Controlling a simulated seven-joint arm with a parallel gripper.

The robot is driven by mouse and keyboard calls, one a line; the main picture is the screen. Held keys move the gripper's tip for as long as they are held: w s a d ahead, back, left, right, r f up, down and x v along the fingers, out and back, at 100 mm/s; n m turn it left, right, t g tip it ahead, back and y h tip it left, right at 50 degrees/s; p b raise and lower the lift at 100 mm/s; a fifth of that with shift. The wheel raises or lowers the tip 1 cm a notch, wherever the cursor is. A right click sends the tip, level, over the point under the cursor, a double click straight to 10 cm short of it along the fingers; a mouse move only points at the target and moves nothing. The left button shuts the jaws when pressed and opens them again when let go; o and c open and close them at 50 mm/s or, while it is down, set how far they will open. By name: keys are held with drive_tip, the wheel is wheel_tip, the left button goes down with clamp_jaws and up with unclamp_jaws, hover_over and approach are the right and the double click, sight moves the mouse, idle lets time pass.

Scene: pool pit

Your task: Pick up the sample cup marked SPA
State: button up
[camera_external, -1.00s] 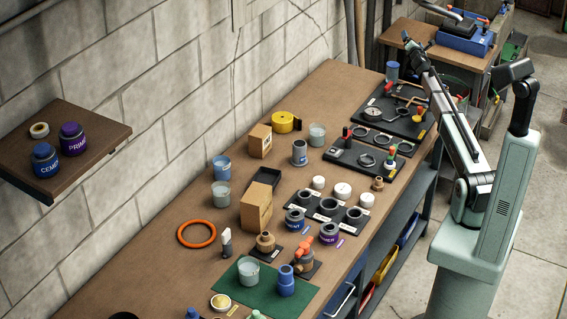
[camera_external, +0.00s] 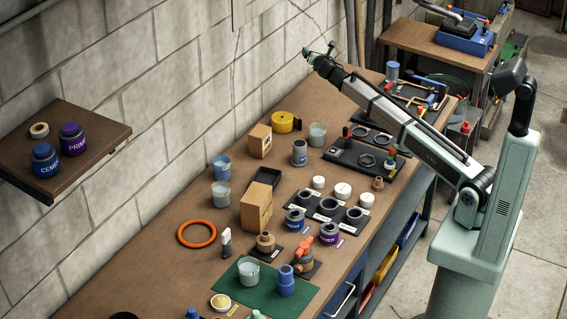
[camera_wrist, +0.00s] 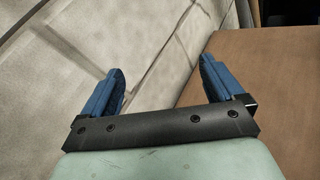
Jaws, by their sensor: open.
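Several cups stand on the bench: a grey translucent cup (camera_external: 317,134) near the yellow tape, a bluish cup (camera_external: 221,168) and a pale translucent cup (camera_external: 221,194) at the wall side, and another translucent cup (camera_external: 248,270) on the green mat. No SPA marking is readable on any of them at this size. My gripper (camera_external: 320,53) is high near the block wall, beyond the cups, and empty. In the wrist view its two blue fingers (camera_wrist: 160,82) are spread apart with only wall and brown bench surface beyond them. No cup shows in the wrist view.
A yellow tape roll (camera_external: 284,122), a cardboard box (camera_external: 260,141) and a larger box (camera_external: 256,206) stand among the cups. The block wall (camera_external: 150,115) bounds the bench. An orange ring (camera_external: 196,234) lies flat.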

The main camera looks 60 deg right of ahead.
drive_tip(key=w+a+n+y, duration=0.1)
drive_tip(key=w+a+n, duration=0.15)
drive_tip(key=a, duration=1.05)
drive_tip(key=w+a+n+y, duration=0.1)
drive_tip(key=w+a, duration=0.2)
drive_tip(key=a, duration=1)
drive_tip(key=m+g+y, duration=1)
drive_tip(key=m, duration=0.4)
hover_over(221, 191)
drive_tip(key=s+a, duration=0.2)
drive_tip(key=a, duration=0.1)
wheel_tip(221, 191, down, 4)
drive_tip(key=shift+w+d+f, duration=0.1)
drive_tip(key=shift+d+f, duration=0.1)
drive_tip(key=shift+f, duration=3.3)
drive_tip(key=shift+d+f, duration=0.15)
drive_tip(key=shift+f, duration=3.3)
drive_tip(key=c, duration=1.1)
drive_tip(key=shift+c, duration=0.2)
